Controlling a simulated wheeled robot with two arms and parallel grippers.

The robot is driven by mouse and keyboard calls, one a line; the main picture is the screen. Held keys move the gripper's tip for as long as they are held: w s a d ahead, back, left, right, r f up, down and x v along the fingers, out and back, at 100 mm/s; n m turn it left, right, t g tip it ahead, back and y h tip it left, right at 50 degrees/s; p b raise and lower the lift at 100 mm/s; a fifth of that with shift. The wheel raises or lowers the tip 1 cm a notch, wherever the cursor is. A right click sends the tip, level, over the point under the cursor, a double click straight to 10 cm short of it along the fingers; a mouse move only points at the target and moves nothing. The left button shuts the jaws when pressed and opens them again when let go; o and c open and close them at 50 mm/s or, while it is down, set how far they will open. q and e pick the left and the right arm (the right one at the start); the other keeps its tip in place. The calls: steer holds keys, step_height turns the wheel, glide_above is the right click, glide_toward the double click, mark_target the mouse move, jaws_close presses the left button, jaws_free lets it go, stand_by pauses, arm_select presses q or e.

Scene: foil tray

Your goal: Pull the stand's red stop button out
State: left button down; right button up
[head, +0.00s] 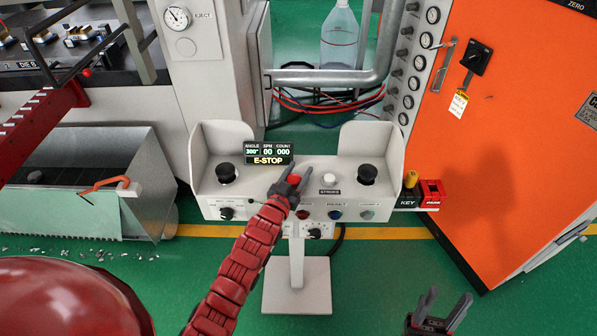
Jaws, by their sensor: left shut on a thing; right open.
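The stand (260,204) is a pale grey two-hand control console on a post. Its red stop button (294,179) sits at the middle of the top, between two black palm buttons (226,172) and (367,174). A small display behind it reads E-STOP. My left gripper (293,181) is at the red button, shut on it, with its fingers hiding part of it. My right gripper (441,308) is open and empty at the bottom right, well away from the stand.
A white button marked STROKE (329,179) is close to the right of the red one. A red key box (431,193) is on the stand's right side. An orange cabinet door (520,140) fills the right. Green floor is free around the stand's base.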

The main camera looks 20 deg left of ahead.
stand_by(0.3)
arm_select(q)
steer(key=shift+r, duration=0.7)
steer(key=shift+c, duration=1.4)
jaws_free()
steer(key=shift+s, duration=0.1)
steer(key=shift+s+f+b, duration=0.1)
steer(key=shift+s+b, duration=0.1)
steer(key=shift+b, duration=0.1)
steer(key=s+a+b, duration=0.1)
steer(key=s+a, duration=0.1)
steer(key=s, duration=1.4)
steer(key=shift+s, duration=0.4)
